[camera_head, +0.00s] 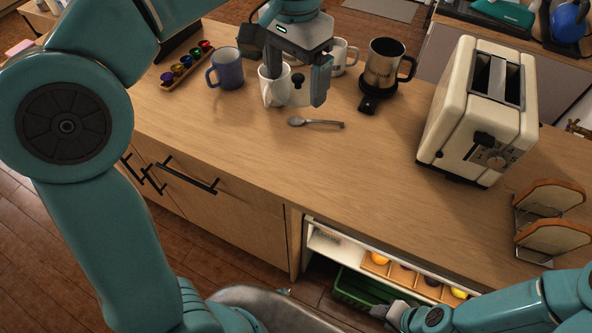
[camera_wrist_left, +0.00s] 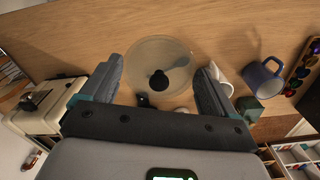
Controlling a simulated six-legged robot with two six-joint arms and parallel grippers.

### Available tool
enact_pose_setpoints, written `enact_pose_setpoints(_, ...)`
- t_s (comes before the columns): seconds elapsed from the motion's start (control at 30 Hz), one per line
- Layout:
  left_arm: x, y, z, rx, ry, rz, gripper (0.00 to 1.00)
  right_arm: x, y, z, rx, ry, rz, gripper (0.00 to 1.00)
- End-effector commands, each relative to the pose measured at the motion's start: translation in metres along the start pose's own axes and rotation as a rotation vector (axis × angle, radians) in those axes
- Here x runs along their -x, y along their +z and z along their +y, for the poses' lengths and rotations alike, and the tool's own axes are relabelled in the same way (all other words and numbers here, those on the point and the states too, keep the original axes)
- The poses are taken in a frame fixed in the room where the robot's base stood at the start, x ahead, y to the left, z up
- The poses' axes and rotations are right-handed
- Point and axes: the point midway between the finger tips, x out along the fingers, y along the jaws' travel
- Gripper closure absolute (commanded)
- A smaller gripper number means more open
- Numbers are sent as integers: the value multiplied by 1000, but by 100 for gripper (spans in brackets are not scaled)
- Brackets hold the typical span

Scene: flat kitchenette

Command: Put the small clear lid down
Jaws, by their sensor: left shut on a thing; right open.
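The small clear lid (camera_wrist_left: 146,58) is a transparent disc with a dark round knob. My left gripper (camera_wrist_left: 158,84) is shut on it, with the knob between the fingers. In the head view the dark knob of the lid (camera_head: 298,80) shows between the fingers of my left gripper (camera_head: 297,94), above the counter (camera_head: 330,180). The clear disc is hard to make out there. A metal spoon (camera_head: 316,123) lies on the counter just in front and shows through the lid in the left wrist view.
A white mug (camera_head: 270,90) stands right beside the left gripper. A cream toaster (camera_head: 458,110) and toast rack (camera_head: 548,225) are at right. The middle counter is clear.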

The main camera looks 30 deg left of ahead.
Motion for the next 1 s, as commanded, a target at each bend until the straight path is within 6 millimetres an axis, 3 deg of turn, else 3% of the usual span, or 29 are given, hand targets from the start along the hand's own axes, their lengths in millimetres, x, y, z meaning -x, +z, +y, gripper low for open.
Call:
enact_pose_setpoints(0.03,-7,0,1,10,1,1,39,-10,0,4,0,0,0,57)
enact_pose_setpoints(0.17,-28,1,1,19,1,-4,39,-18,0,7,0,0,0,57)
enact_pose_setpoints(0.53,-132,2,0,20,1,-5,40,-39,-1,14,0,0,0,57)
enact_pose_setpoints(1.0,-195,3,-1,24,1,-3,40,-48,-1,17,0,0,0,57)
